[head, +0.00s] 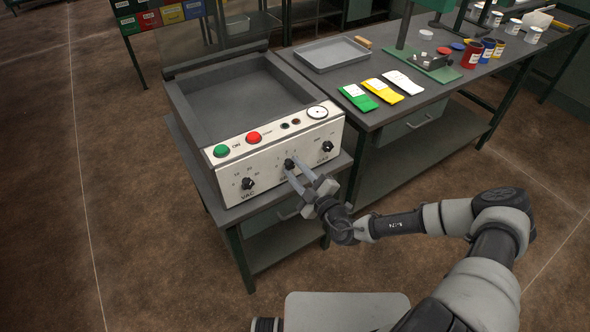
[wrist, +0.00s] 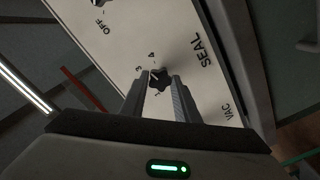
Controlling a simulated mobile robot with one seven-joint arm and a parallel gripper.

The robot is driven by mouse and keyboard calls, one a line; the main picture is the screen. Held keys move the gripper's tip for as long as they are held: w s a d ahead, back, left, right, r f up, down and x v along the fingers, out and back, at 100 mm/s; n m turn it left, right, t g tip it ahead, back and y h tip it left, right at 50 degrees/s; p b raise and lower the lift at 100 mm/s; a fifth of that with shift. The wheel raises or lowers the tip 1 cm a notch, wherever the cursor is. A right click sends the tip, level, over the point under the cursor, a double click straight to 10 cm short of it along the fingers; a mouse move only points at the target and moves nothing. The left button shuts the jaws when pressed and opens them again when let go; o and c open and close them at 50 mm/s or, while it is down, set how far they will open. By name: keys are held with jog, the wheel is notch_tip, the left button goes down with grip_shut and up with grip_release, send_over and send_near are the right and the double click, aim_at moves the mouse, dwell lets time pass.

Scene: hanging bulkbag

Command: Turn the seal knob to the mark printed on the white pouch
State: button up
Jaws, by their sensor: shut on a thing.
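The seal knob (head: 289,163) is the middle of three dark knobs on the white front panel of the grey machine. In the wrist view the black lobed seal knob (wrist: 158,80) sits between my two fingertips, beside the printed word SEAL. My gripper (head: 300,170) is shut on this knob; its fingers also show in the wrist view (wrist: 159,94). The digits 3 and 4 are printed near the knob; its exact setting is hard to read. The white pouch (head: 403,83) lies on the bench beside a yellow and a green pouch. Its mark is too small to read.
The VAC knob (head: 247,184) is left of the seal knob and another knob (head: 327,147) is right of it. Green (head: 221,151) and red (head: 254,138) buttons and a round gauge (head: 317,112) are above. A grey tray (head: 329,62) stands on the bench.

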jog(key=shift+m, duration=2.2)
jog(key=o, duration=1)
jog(key=shift+o, duration=0.2)
jog(key=v, duration=1.7)
jog(key=shift+s+b, duration=0.2)
jog(key=shift+b, duration=0.2)
jog(key=shift+d, duration=0.15)
